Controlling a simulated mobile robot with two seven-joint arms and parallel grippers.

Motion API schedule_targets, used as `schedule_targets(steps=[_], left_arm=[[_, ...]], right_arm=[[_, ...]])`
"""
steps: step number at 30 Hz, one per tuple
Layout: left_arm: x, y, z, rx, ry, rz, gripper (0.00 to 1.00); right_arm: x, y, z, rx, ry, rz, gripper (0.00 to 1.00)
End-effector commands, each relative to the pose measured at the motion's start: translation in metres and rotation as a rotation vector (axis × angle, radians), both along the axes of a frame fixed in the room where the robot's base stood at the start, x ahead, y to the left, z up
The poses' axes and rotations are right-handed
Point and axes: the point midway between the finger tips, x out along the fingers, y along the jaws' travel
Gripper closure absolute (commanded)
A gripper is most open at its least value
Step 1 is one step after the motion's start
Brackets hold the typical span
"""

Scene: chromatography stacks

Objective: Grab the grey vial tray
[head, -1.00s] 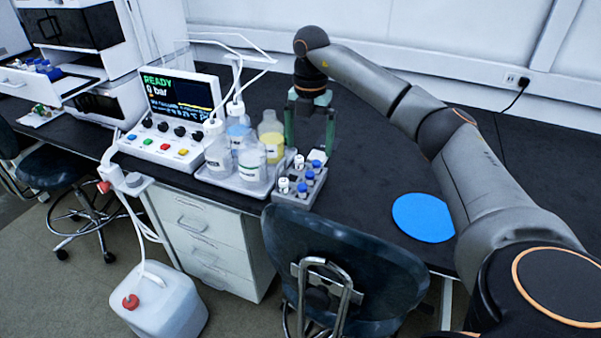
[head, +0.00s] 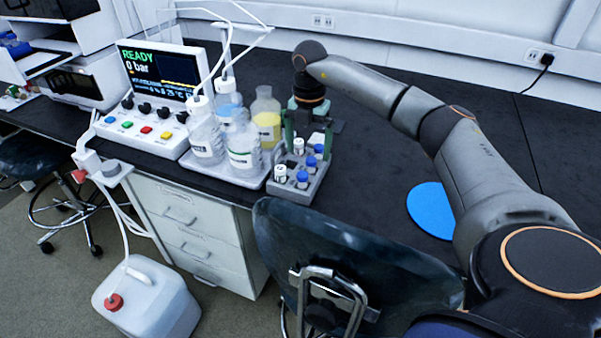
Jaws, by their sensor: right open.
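The grey vial tray (head: 318,184) stands on the dark bench near its front edge. It holds several small vials with white and blue caps. My right gripper (head: 308,143) points down at the tray's far end, its green fingers apart and low. The fingertips are partly hidden behind the vials and bottles, so I cannot tell whether they touch the tray. My left gripper is not in view.
A light tray with bottles (head: 256,184) stands close on the left of the vial tray. The control box (head: 150,135) is further left. A blue disc (head: 431,209) lies to the right. A chair (head: 350,255) stands in front. The bench behind is clear.

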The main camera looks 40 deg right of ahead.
Motion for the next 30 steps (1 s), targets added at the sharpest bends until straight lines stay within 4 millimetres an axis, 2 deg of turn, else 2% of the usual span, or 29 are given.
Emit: schedule_targets(steps=[5, 13, 22, 23, 30], left_arm=[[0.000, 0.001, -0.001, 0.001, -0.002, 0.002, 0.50], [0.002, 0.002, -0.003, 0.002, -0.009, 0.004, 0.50], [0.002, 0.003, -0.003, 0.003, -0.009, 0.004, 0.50], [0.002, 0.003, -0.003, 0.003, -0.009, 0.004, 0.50], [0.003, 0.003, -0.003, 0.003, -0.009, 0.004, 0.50]], right_arm=[[-0.001, 0.000, -0.014, -0.001, 0.002, 0.000, 0.00], [-0.004, 0.001, -0.052, 0.000, 0.000, 0.000, 0.00], [-0.004, 0.001, -0.058, 0.000, 0.000, 0.000, 0.00], [-0.004, 0.001, -0.058, 0.000, 0.000, 0.000, 0.01], [-0.004, 0.001, -0.057, 0.000, 0.000, 0.000, 0.28]])
